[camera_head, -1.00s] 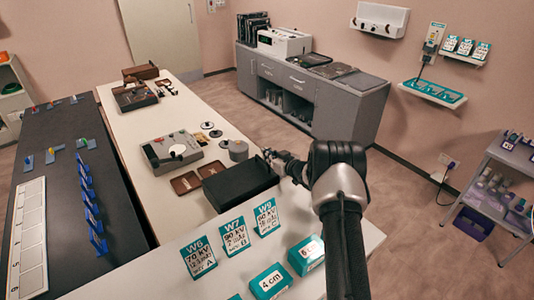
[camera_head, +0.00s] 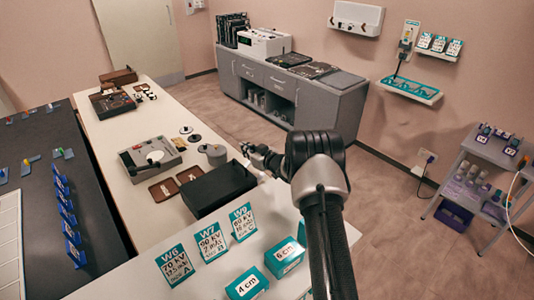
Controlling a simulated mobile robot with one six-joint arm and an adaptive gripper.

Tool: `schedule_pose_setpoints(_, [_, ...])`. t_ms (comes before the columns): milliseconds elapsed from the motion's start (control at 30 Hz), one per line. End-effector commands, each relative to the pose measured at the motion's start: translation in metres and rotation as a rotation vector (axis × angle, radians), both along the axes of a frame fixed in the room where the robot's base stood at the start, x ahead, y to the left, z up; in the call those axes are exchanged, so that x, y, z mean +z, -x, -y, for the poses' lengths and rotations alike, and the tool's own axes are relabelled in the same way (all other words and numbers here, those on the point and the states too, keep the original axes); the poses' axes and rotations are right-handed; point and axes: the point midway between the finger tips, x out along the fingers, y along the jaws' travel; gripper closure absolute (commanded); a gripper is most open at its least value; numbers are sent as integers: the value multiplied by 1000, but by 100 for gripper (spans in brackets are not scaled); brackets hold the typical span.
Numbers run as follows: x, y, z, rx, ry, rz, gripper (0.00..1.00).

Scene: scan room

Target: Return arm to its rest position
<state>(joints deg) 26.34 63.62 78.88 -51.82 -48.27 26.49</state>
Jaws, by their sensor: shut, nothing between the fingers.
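My arm rises from the bottom of the head view and bends at a dark elbow joint. My gripper (camera_head: 250,150) is at its far end, small in the picture, just beyond the right end of the black box (camera_head: 218,187) on the white table. The fingers look shut, with nothing seen between them. Part of the wrist is hidden behind the elbow. I cannot tell how high the gripper is above the table.
A grey cabinet (camera_head: 345,110) stands behind. Open floor lies right of my arm.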

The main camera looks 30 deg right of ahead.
Motion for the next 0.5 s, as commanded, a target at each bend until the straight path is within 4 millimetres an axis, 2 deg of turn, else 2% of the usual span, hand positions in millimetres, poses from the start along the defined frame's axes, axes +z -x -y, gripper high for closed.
schedule_pose_setpoints(33, [0, 18, 10, -13, -6, -13, 100])
schedule_pose_setpoints(200, [10, 53, 19, -10, -5, -10, 100])
schedule_pose_setpoints(333, [14, 74, 24, -10, -4, -9, 100])
schedule_pose_setpoints(500, [18, 87, 27, -10, -2, -7, 100])
